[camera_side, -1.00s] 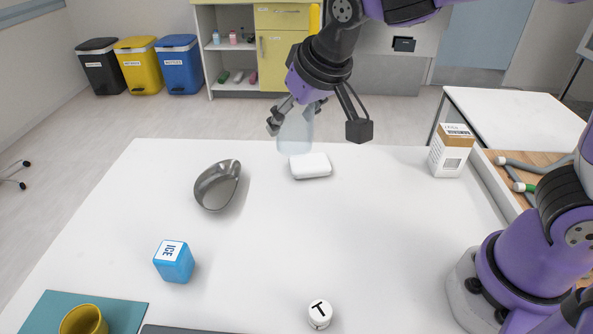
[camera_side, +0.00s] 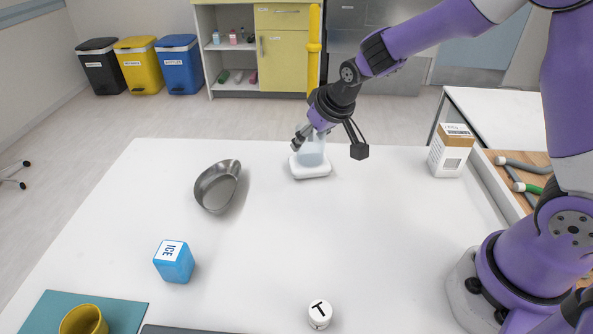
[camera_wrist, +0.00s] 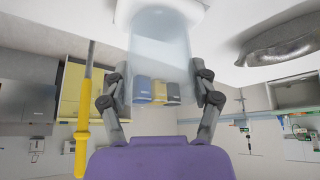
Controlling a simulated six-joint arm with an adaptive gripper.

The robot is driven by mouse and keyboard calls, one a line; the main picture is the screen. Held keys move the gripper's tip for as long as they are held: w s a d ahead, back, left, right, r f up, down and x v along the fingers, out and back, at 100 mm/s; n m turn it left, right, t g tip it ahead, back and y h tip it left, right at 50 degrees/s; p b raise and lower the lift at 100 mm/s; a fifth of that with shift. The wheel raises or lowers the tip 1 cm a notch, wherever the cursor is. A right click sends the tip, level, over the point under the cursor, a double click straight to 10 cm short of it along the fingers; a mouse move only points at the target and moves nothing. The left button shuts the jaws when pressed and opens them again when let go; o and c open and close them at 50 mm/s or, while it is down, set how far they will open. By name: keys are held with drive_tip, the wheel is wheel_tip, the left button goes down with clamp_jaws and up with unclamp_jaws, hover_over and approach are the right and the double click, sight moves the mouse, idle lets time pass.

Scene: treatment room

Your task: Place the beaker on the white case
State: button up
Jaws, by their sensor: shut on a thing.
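The beaker (camera_side: 311,152) is a clear, pale blue cup, upright in the side view. My gripper (camera_side: 308,137) is shut on it near its upper part. The white case (camera_side: 312,174) is a small rounded box on the white table, directly under the beaker. The beaker's base appears at the case's top; I cannot tell for sure whether it bears on it. In the wrist view the beaker (camera_wrist: 160,50) stands between the two fingers (camera_wrist: 160,90), its base end against the white case (camera_wrist: 190,8).
A metal kidney dish (camera_side: 217,187) lies left of the case. A white-and-brown carton (camera_side: 451,150) stands at right. The middle of the white table (camera_side: 330,235) is clear.

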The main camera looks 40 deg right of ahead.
drive_tip(key=shift+f, duration=0.1)
drive_tip(key=o, duration=1)
drive_tip(key=shift+s+r, duration=0.1)
drive_tip(key=shift+r, duration=0.35)
drive_tip(key=v, duration=1.2)
drive_tip(key=shift+n, duration=0.4)
drive_tip(key=s, duration=1.4)
